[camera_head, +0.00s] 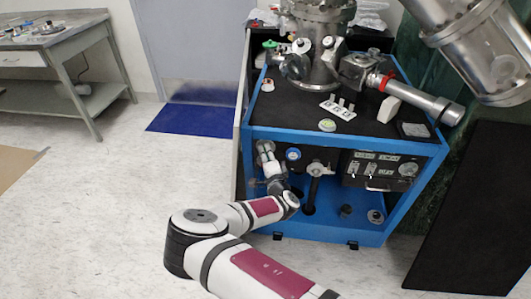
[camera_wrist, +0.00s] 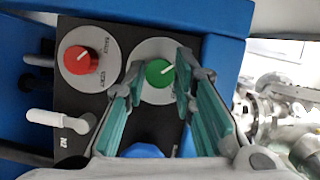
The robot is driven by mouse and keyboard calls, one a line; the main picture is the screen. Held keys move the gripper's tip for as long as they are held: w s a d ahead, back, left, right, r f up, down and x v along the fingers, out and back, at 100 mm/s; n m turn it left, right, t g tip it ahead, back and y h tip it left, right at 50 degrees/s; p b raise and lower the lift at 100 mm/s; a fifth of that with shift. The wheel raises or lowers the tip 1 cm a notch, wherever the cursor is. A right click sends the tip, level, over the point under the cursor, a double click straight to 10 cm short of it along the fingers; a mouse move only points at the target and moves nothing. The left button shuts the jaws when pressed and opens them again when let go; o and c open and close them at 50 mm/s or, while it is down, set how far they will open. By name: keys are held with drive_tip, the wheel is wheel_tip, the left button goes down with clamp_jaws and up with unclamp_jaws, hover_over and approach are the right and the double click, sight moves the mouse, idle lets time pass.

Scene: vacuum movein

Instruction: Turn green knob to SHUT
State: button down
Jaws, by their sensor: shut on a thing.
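The green knob (camera_wrist: 159,73) sits on a round grey dial plate (camera_wrist: 140,52) on a dark panel. Its white pointer line slants toward the upper right of the wrist view. My gripper (camera_wrist: 160,74) has its two teal fingers on either side of the green knob and is shut on it. The fingers cover parts of the dial plate, and I cannot read its labels. In the head view my gripper (camera_head: 270,165) is at the front left of the blue-framed cart (camera_head: 395,217); the green knob cannot be made out there.
A red knob (camera_wrist: 80,60) on its own dial is left of the green one. A white handle (camera_wrist: 58,121) sticks out below it. A blue knob (camera_wrist: 143,151) lies below, between the fingers. The cart's blue frame (camera_wrist: 222,62) runs close to the right finger. Open floor (camera_head: 100,210) lies left.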

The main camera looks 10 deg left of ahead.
idle(0.4)
drive_tip(key=c, duration=1.3)
unclamp_jaws()
drive_tip(key=shift+c, duration=0.2)
